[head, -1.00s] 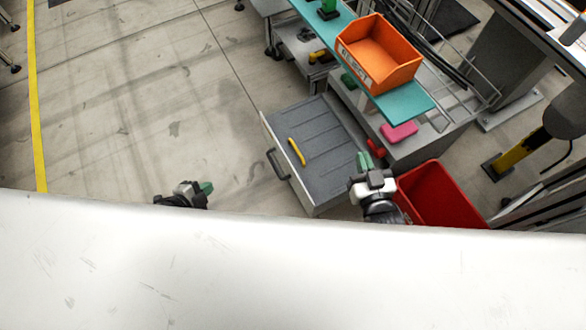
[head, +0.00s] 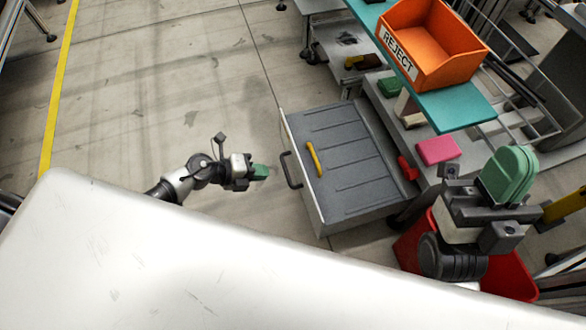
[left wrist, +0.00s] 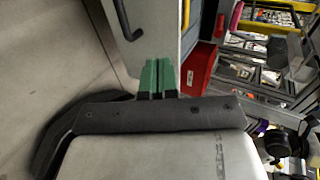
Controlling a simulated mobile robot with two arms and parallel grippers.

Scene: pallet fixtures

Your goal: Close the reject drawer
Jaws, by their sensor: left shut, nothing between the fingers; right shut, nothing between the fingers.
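The reject drawer (head: 345,190) is pulled out of the grey cabinet and stands open, its handle (head: 291,170) on the front panel facing left. A yellow object (head: 314,158) lies inside it. My left gripper (head: 261,172) is shut and empty, a short way left of the handle and apart from it. In the left wrist view its green fingertips (left wrist: 158,76) are together, with the drawer front (left wrist: 155,38) and handle (left wrist: 126,22) ahead. My right gripper (head: 509,175) is shut and empty, right of the drawer above a red bin.
An orange bin marked REJECT (head: 432,45) stands on a teal shelf (head: 455,108) above the cabinet. The red bin (head: 410,245) is right of the drawer. A pink block (head: 438,150) lies on the cabinet top. Floor left of the drawer is clear.

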